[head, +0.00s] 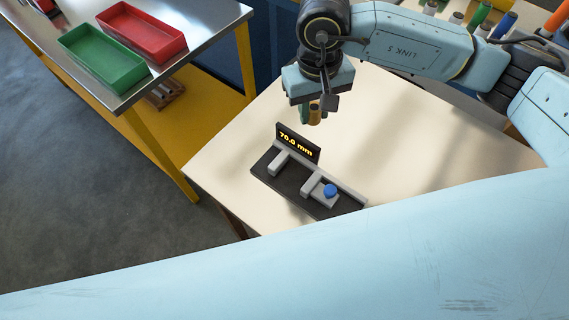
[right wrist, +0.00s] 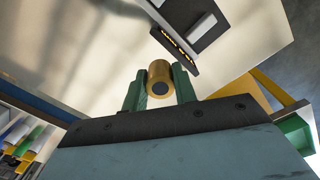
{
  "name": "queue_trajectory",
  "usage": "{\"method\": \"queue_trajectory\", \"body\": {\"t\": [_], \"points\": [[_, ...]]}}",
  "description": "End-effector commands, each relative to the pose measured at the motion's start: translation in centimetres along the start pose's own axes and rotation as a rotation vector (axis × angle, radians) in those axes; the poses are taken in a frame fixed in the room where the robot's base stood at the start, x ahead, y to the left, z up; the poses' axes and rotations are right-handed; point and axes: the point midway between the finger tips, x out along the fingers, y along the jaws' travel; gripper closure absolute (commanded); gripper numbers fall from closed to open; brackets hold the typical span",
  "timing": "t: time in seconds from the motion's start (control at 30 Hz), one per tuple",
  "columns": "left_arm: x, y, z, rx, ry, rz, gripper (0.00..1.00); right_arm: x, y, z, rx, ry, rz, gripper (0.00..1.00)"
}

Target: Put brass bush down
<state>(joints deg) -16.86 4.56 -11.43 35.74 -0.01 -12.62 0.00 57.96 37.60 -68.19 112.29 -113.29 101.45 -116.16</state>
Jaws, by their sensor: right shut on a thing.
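The brass bush (right wrist: 159,75) is a short gold cylinder with a dark round hole in its end. In the right wrist view it sits between the two green fingers of my right gripper (right wrist: 160,90), which is shut on it. In the head view my right gripper (head: 312,116) points down near the measuring gauge, and the bush (head: 315,114) shows partly between the fingers. It appears held above the pale table (head: 400,160), just behind the gauge's display. My left gripper is not in view.
A dark measuring gauge (head: 262,171) with grey jaws, a blue button (head: 330,190) and a display reading 70.0 mm stands on the pale table. A green tray (head: 103,57) and a red tray (head: 140,33) sit on a metal bench. Coloured cylinders (head: 478,16) stand at the back right.

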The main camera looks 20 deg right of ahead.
Motion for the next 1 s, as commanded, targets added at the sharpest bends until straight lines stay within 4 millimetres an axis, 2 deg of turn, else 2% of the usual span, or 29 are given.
{"method": "queue_trajectory", "body": {"t": [0.03,0.1,0.3,0.37,0.6,0.87,1.0], "points": [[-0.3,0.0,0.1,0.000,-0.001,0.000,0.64,0.7,-1.6,1.0,-0.016,-0.006,-0.009,0.97],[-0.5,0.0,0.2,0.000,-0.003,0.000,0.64,1.4,-3.0,1.9,-0.020,-0.003,-0.013,0.97],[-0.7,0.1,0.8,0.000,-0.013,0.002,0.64,2.5,-5.6,3.6,-0.010,0.002,-0.026,0.97],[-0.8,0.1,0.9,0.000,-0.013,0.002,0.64,3.0,-5.8,3.9,-0.006,0.002,-0.027,0.97],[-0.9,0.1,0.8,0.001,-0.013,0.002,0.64,7.4,-6.0,4.0,-0.003,0.001,-0.026,0.97],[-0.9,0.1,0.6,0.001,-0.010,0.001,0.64,9.6,-6.0,3.9,-0.004,0.004,-0.027,0.97],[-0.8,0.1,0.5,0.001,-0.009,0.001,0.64,11.7,-6.1,3.9,-0.003,0.001,-0.027,0.97]]}}
